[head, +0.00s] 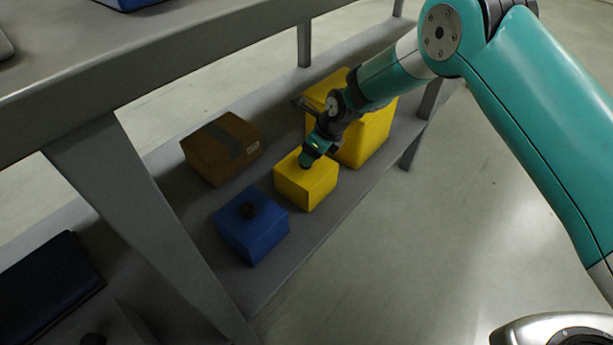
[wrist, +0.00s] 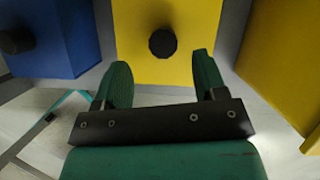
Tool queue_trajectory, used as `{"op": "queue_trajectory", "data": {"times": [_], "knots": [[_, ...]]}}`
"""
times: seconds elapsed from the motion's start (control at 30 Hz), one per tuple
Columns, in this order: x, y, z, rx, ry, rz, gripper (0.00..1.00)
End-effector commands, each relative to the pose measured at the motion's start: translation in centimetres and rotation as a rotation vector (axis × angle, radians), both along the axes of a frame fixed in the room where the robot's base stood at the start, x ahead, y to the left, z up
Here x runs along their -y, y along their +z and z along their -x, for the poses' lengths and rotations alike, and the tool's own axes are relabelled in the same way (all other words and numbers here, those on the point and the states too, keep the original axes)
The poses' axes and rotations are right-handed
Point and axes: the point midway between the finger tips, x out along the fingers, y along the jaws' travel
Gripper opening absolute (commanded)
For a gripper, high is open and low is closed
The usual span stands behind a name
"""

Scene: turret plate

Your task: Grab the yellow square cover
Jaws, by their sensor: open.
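The yellow square cover (head: 307,186) is a small box on the lower shelf, with a larger yellow box behind it. In the wrist view the cover (wrist: 140,63) is straight ahead, and its round black knob (wrist: 162,43) shows on top. My gripper (wrist: 158,65) is open, with one green finger on each side of the knob's line and the knob just beyond the fingertips. In the head view my gripper (head: 306,160) is right over the cover and hides its knob. I cannot tell whether the fingers touch the cover.
A blue box (head: 252,226) with a black knob stands at the near left on the shelf. A brown taped carton (head: 222,148) lies at the back left. The large yellow box (head: 366,132) is close on the right of my wrist. The upper shelf (head: 190,45) is above left.

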Motion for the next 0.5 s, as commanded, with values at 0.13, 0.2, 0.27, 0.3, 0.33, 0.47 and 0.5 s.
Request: {"op": "queue_trajectory", "data": {"times": [0.13,0.2,0.27,0.3,0.33,0.47,0.5], "knots": [[-0.9,-2.8,-0.8,-0.001,0.001,0.001,0.65],[-1.2,-3.5,-1.0,-0.001,0.001,0.001,0.65],[-1.4,-3.8,-1.1,-0.001,0.001,0.001,0.65],[-1.5,-4.0,-1.1,0.0,0.001,0.001,0.65],[-1.5,-4.0,-1.2,0.0,0.0,0.001,0.65],[-1.5,-3.9,-1.2,0.0,0.0,0.001,0.65],[-1.5,-3.9,-1.2,0.0,0.0,0.001,0.65]]}}
